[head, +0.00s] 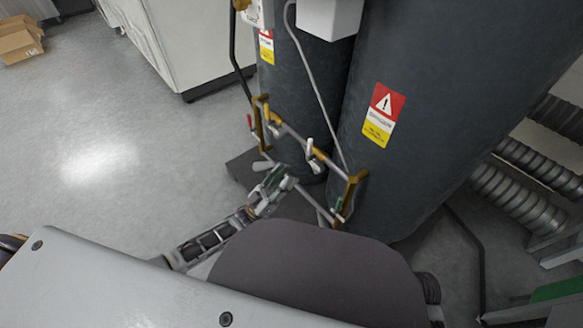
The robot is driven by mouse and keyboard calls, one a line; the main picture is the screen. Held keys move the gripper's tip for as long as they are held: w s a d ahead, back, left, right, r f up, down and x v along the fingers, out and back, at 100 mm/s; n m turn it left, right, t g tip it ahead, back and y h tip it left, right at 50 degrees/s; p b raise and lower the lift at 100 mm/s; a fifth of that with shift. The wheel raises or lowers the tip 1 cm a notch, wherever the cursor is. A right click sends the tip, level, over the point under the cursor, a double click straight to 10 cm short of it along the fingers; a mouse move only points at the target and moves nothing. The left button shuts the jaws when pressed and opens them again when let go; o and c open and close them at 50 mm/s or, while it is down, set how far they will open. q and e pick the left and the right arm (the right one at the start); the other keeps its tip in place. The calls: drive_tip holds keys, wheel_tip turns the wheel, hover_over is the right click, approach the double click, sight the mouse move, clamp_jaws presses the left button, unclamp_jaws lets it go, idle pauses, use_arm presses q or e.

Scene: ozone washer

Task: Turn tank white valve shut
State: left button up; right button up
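Two tall dark tanks, one at the centre (312,80) and a larger one at the right (450,90), stand side by side. Thin pipework with brass fittings runs low across their fronts. A valve with a white handle (310,147) sits on the middle of this pipe. Another pale handle (262,166) shows lower left, close to my gripper. My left gripper (271,183) reaches up from below to the lower pipework, below and left of the middle white handle. Its fingers are small and overlap the pipes, so their opening and any contact are unclear. My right gripper is out of view.
A red-handled valve (250,122) is on the left brass fitting, and a green-handled one (338,205) is at the lower right. A white cabinet (185,45) and cardboard boxes (18,40) stand behind left. Ribbed ducts (520,195) lie at right. The left floor is clear.

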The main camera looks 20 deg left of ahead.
use_arm(q)
drive_tip(key=shift+s+a+f, duration=0.3)
drive_tip(key=shift+a+f, duration=0.05)
drive_tip(key=shift+f, duration=0.1)
drive_tip(key=shift+d, duration=0.1)
idle(0.4)
